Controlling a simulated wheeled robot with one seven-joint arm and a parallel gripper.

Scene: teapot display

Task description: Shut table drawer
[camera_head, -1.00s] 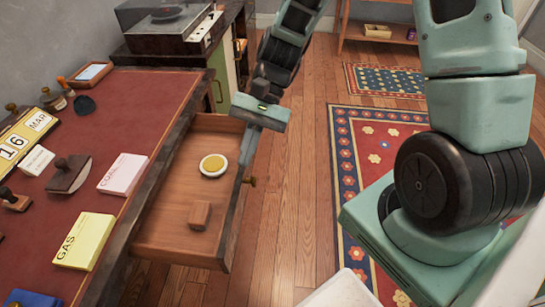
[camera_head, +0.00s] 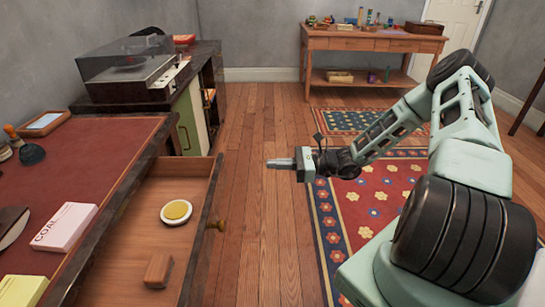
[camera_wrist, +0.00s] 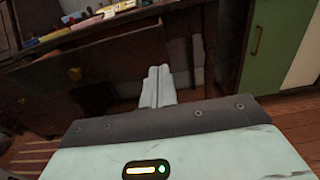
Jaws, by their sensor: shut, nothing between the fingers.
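The table drawer (camera_head: 205,240) is pulled out from the red-topped table (camera_head: 75,165) at the left in the head view. A round yellow-and-white item (camera_head: 177,212) and a small wooden block (camera_head: 159,270) lie inside it. A brass knob (camera_head: 218,225) is on its front. My gripper (camera_head: 270,163) is shut and empty, right of the drawer's far end, apart from it, pointing left. In the wrist view my closed fingers (camera_wrist: 157,85) point toward the dark wooden table (camera_wrist: 110,60).
A pink-and-white card box (camera_head: 65,227) is on the tabletop. A record player cabinet (camera_head: 190,120) stands behind the table. A wooden side table (camera_head: 375,42) is at the back wall. The wooden floor (camera_head: 260,230) beside the drawer is clear.

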